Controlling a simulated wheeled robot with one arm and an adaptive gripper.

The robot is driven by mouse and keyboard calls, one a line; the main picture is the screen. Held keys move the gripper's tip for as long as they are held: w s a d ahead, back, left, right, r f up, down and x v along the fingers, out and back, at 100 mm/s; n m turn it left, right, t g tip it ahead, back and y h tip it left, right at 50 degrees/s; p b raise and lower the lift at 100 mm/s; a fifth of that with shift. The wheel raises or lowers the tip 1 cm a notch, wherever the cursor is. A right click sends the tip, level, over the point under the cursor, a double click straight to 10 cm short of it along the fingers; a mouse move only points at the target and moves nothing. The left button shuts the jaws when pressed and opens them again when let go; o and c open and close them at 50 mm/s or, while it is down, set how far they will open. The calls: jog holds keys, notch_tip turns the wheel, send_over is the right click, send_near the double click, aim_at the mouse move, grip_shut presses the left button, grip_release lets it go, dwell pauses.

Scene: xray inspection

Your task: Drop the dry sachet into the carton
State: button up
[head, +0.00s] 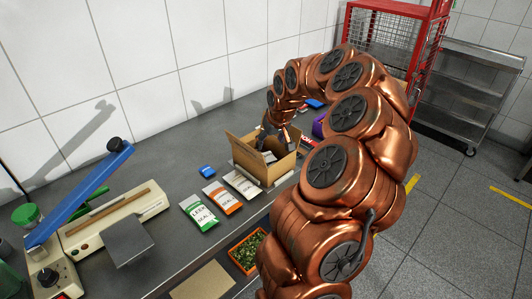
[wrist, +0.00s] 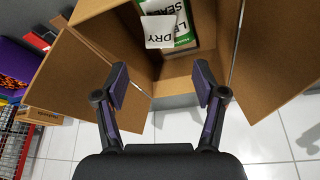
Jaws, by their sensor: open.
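The open cardboard carton (head: 277,172) stands on the grey bench with its flaps up. It fills the top of the wrist view (wrist: 278,62). The small white dry sachet (wrist: 159,40), marked DRY, shows within the carton's opening, over a white and green pouch (wrist: 181,36) inside. I cannot tell whether the sachet rests on the pouch. My gripper (wrist: 160,82) is open, its fingers apart with nothing between them, at the carton's mouth. In the head view my gripper (head: 271,134) is over the carton, partly hidden by a flap and my arm.
Several labelled pouches (head: 222,198) and a blue item (head: 207,171) lie left of the carton. An orange tray (head: 247,250) of green bits is at the front. A sealer (head: 110,221) with a blue arm stands left. A purple bin (head: 319,126) is right, beyond my arm.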

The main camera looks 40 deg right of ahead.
jog(key=v, duration=1.1)
jog(key=shift+r, duration=0.35)
jog(key=shift+s+a, duration=0.15)
jog(key=shift+a, duration=0.05)
jog(key=s+a+n+g+y, duration=0.1)
jog(key=s+a+n, duration=0.1)
jog(key=a, duration=0.9)
jog(key=s+a+n+g+y, duration=0.1)
jog(key=s+a+n, duration=0.1)
jog(key=a, duration=1)
jog(key=s+a+f+g, duration=0.1)
jog(key=s+a+f, duration=0.1)
jog(key=s+a, duration=0.2)
jog(key=s+a+f+g, duration=0.1)
jog(key=s+a, duration=0.3)
jog(key=s, duration=0.5)
jog(key=s+a+f+g, duration=0.2)
jog(key=s+a+f, duration=0.2)
jog(key=s, duration=0.3)
jog(key=shift+s+a+h, duration=0.2)
jog(key=shift+s+h, duration=0.1)
jog(key=shift+s, duration=0.05)
jog(key=shift+d, duration=0.1)
